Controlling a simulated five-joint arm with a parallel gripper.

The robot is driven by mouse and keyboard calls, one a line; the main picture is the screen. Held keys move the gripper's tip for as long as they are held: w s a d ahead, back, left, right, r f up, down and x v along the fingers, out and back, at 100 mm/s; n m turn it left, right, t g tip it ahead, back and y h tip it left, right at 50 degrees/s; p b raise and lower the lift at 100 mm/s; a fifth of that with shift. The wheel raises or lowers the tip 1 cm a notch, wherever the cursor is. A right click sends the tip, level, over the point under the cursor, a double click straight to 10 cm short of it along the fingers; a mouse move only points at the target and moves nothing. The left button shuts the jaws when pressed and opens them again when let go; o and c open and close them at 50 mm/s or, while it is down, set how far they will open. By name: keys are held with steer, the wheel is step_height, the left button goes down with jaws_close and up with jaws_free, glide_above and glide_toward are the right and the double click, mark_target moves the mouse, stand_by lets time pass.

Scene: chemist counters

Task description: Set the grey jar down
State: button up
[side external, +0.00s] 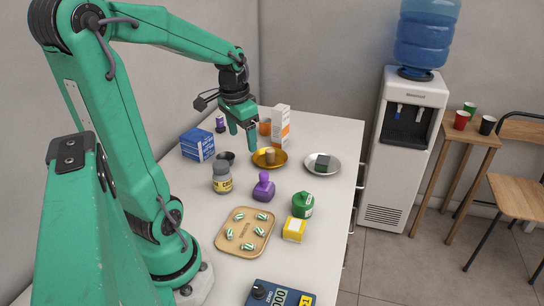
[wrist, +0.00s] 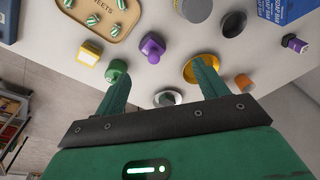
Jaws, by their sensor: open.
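The grey jar (side external: 222,178), with a grey lid and a yellow label, stands upright on the white counter (side external: 195,188) in the side view. In the wrist view the jar (wrist: 193,10) is at the top edge, partly cut off. My gripper (side external: 243,139) is open and empty, raised above the counter and behind the jar, near the gold plate (side external: 258,164). It is apart from the jar. In the wrist view the fingers of my gripper (wrist: 160,72) are spread wide with nothing held between them.
A dark cup (side external: 226,157) stands close behind the jar. A purple stamp-like object (side external: 263,189) is to its right and a tan tray of sweets (side external: 225,240) in front. A silver plate (side external: 334,164), green jar (side external: 302,205), yellow box (side external: 294,230) and blue boxes (side external: 197,145) stand around.

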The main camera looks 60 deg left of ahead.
steer(key=s+d+r+m+t, duration=0.1)
steer(key=d+r+t, duration=0.1)
steer(key=d, duration=0.7)
steer(key=s+d+r+m+t+h, duration=0.1)
steer(key=d+r+t, duration=0.1)
steer(key=d, duration=0.7)
steer(key=shift+s+d+r, duration=0.15)
steer(key=shift+s+r, duration=0.1)
steer(key=shift+r, duration=0.15)
